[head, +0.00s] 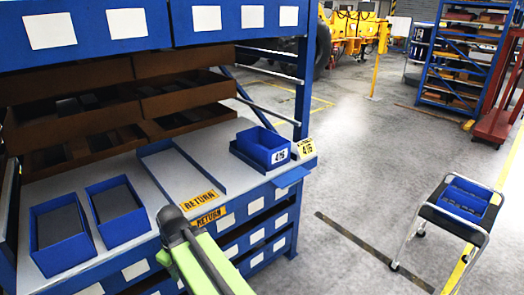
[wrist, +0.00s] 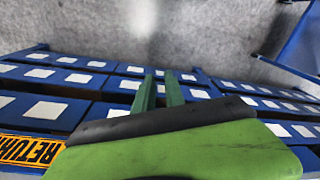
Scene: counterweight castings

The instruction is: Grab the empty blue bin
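A blue bin (head: 265,147) with a white number label stands at the right end of the grey bench top (head: 160,190); its visible inside is plain blue and looks empty. Two blue bins, one at the far left (head: 60,235) and one beside it (head: 118,212), have dark grey insides; I cannot tell whether these are contents or bare floors. My gripper (wrist: 160,78) shows in the wrist view as two green fingers with a narrow gap and nothing between them. It points at the labelled drawer fronts, apart from the bins. My arm (head: 195,255) is at the bench's front edge.
A blue tray (head: 462,200) sits on a small wheeled cart (head: 440,220) at the right. A yellow RETURN label (head: 200,200) marks an empty lane on the bench. Brown shelf boxes (head: 90,105) stand behind. The grey floor (head: 350,150) between bench and cart is open.

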